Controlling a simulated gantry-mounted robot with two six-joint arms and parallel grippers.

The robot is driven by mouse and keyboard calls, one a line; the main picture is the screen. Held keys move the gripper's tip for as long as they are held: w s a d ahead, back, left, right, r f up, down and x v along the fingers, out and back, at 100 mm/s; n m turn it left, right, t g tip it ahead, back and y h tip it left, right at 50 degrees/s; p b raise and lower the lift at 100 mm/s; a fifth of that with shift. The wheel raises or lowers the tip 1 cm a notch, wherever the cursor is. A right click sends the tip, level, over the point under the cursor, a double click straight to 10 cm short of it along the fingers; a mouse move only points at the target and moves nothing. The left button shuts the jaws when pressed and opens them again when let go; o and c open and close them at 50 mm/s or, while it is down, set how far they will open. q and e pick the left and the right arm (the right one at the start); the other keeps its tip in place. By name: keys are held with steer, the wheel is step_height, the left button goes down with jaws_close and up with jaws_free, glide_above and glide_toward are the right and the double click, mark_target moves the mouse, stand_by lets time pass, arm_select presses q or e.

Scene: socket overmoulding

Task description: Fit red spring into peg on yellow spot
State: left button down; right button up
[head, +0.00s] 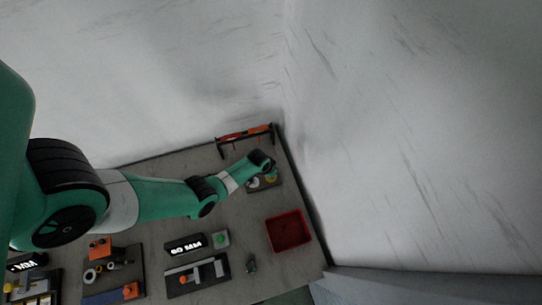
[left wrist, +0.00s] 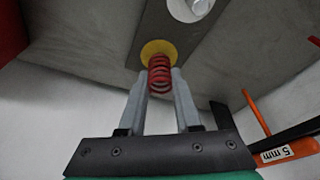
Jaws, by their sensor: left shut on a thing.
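The red spring (left wrist: 160,75) is held between the fingertips of my left gripper (left wrist: 160,88) in the left wrist view. Its far end overlaps the yellow spot (left wrist: 152,47) on a dark grey plate (left wrist: 195,45). I cannot tell whether the spring touches the spot or is around the peg. The peg itself is hidden by the spring. In the head view my left arm reaches over this small plate (head: 266,187) near the back right of the table, and the wrist hides the spring. My right gripper is not in view.
A rack (head: 245,138) with red and orange tools stands just behind the plate. A red bin (head: 289,229) lies nearer the front right. A block with a lit display (head: 187,245) and other fixtures stand further left. Walls rise close behind and to the right.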

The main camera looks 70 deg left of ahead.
arm_select(q)
steer(key=shift+f+b, duration=0.4)
steer(key=shift+f, duration=0.1)
steer(key=c, duration=0.5)
jaws_free()
steer(key=p+v, duration=1.1)
steer(key=shift+r+p, duration=0.35)
steer(key=shift+p, duration=0.05)
